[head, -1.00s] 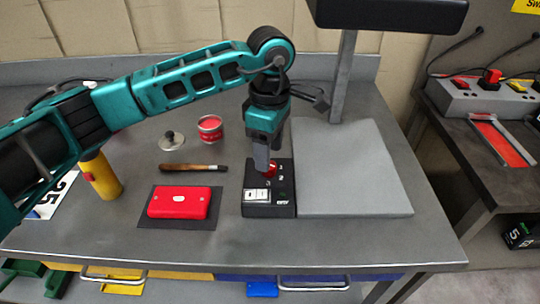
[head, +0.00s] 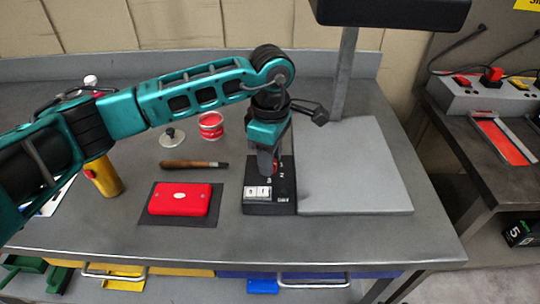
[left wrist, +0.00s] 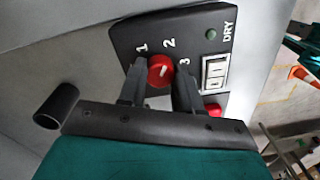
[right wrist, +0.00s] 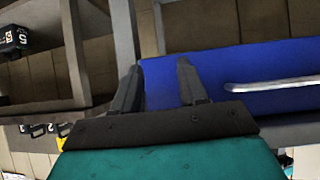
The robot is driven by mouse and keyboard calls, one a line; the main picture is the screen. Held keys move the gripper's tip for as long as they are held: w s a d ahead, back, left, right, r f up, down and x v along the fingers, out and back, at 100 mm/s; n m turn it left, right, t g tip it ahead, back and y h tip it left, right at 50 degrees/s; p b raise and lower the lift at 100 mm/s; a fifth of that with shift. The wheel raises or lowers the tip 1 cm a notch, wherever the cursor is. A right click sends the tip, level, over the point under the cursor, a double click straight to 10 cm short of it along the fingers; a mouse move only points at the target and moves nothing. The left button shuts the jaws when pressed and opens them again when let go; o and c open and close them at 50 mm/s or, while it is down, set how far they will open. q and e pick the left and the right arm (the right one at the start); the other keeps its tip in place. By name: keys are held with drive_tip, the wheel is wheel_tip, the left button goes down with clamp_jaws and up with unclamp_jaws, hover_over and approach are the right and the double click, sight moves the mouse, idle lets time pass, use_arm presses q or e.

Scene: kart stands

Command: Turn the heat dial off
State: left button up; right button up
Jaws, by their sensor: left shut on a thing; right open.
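The black control box (head: 268,208) stands on the bench at the left edge of the grey press plate. Its red dial (left wrist: 160,70) carries a white pointer mark, with the numbers 1, 2 and 3 around it. In the head view the dial is mostly hidden by my left gripper (head: 268,163), which reaches down over it. In the left wrist view the left gripper's fingers (left wrist: 155,85) are on either side of the dial, shut on it. My right gripper (right wrist: 157,72) is open and empty, in front of a blue drawer front (right wrist: 240,72).
The press plate (head: 355,185) and its post (head: 344,75) stand right of the box. A red case (head: 179,199), a wooden-handled brush (head: 190,164), a red tin (head: 210,124) and a yellow cylinder (head: 103,177) lie or stand to the left. A white switch (left wrist: 214,72) is beside the dial.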

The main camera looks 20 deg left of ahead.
use_arm(q)
drive_tip(key=shift+c, duration=1.3)
